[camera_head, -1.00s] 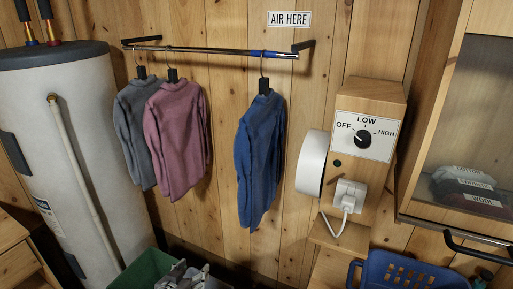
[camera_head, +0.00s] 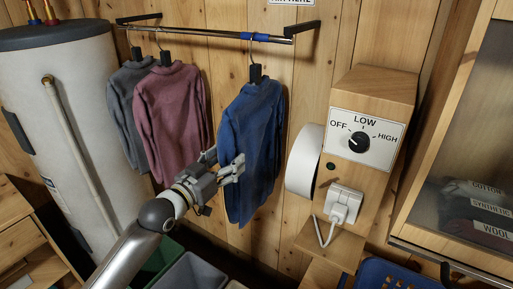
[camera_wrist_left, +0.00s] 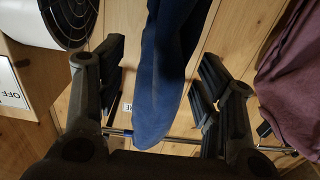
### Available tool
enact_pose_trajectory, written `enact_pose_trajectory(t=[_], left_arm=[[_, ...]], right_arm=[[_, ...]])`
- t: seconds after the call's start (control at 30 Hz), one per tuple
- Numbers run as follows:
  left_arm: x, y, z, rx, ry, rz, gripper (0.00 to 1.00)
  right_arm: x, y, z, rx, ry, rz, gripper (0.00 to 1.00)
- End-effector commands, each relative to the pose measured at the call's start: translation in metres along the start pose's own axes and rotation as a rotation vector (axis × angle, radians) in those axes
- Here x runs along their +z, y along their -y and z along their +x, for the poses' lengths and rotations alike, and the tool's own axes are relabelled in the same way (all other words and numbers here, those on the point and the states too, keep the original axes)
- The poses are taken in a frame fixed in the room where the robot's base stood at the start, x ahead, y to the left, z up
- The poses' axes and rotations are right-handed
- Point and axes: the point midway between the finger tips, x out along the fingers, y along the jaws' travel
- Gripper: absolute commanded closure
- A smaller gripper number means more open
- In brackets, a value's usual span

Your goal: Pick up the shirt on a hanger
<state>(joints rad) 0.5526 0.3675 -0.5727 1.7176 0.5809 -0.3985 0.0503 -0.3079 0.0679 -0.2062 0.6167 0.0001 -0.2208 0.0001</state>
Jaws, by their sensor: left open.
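Three shirts hang from the metal rail (camera_head: 200,33): a grey one (camera_head: 124,110), a mauve one (camera_head: 172,115) and a blue one (camera_head: 254,140). The blue shirt hangs apart at the right on a hanger with a black clip (camera_head: 255,73). My left gripper (camera_head: 225,165) is open at the left edge of the blue shirt in the head view. In the left wrist view, the blue shirt (camera_wrist_left: 165,75) shows between the spread fingers (camera_wrist_left: 158,85). The mauve shirt (camera_wrist_left: 295,80) is off to the right there. My right gripper is not in view.
A wooden box with a dial (camera_head: 360,141) and a white round unit (camera_head: 305,160) stands right of the blue shirt. A white tank (camera_head: 65,120) is at the left. Bins (camera_head: 190,272) and a blue basket (camera_head: 395,276) sit below. A cabinet (camera_head: 465,150) is at the right.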

Motion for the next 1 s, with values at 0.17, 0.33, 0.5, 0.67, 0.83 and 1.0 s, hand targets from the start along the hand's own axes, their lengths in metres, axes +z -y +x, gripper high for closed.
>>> enact_pose_trajectory(t=[0.17,0.33,0.5,0.67,0.83,1.0], left_arm=[[-0.005,0.0,0.013,0.0,0.001,-0.001,0.39],[-0.009,-0.001,0.036,-0.001,0.002,-0.001,0.39],[-0.007,-0.001,0.05,0.0,0.001,0.0,0.39],[-0.005,-0.001,0.053,0.0,0.001,0.0,0.39],[-0.005,-0.001,0.053,-0.001,0.001,0.0,0.4],[-0.005,-0.001,0.053,-0.001,0.001,0.0,0.62]], right_arm=[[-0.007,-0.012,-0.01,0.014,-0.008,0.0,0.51],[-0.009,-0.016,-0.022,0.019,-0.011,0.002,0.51],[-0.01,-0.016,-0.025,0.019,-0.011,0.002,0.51],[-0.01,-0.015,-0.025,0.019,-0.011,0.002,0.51],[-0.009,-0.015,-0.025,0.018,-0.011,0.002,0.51],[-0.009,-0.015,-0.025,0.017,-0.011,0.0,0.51]])
